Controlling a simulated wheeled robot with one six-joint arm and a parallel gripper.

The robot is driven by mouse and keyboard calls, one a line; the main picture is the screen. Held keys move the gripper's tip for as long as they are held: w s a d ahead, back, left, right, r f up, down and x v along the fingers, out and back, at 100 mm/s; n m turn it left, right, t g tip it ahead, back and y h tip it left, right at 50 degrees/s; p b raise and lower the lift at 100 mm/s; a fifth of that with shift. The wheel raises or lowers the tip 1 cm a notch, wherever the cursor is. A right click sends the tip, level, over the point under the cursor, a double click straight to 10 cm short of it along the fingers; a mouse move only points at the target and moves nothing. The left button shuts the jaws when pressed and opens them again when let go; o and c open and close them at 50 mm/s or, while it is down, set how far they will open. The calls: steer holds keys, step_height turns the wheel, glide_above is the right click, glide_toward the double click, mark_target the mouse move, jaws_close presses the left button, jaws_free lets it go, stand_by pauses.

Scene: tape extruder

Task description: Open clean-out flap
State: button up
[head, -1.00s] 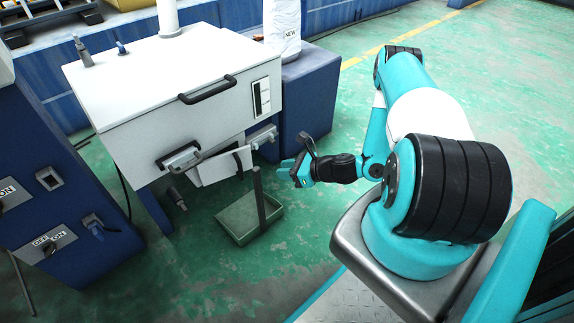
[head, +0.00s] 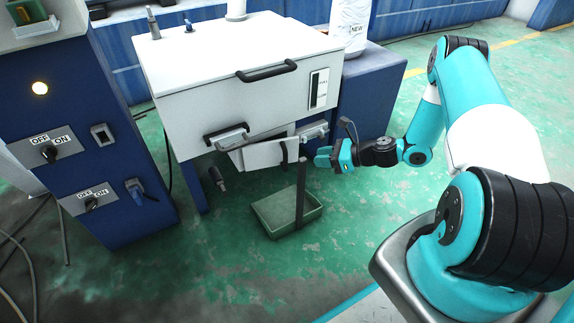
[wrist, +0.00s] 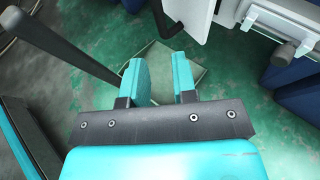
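The white machine box (head: 240,85) has a white flap-like panel (head: 268,154) hanging tilted below its front, between two latch-like fittings, the left one (head: 227,136) and the right one (head: 312,131). I take this panel to be the clean-out flap. My gripper (head: 322,157) is just right of the panel, apart from it. In the wrist view my gripper (wrist: 158,72) has its two teal fingers parted, with nothing between them. A white panel (wrist: 186,18), probably the flap, shows beyond the fingers at the top, with a dark bar at its left edge.
A green tray (head: 268,222) with an upright dark post (head: 301,195) stands on the floor below my gripper. A blue control cabinet (head: 90,130) is at the left. A blue block (head: 370,95) stands behind my gripper. Open floor lies in front.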

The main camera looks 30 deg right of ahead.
mark_target(285, 170)
steer(key=b+x, duration=0.5)
steer(key=x, duration=0.7)
steer(key=shift+w+a+f+b, duration=0.1)
steer(key=shift+w+a+b, duration=0.1)
steer(key=shift+b, duration=0.1)
steer(key=shift+s, duration=0.1)
jaws_close()
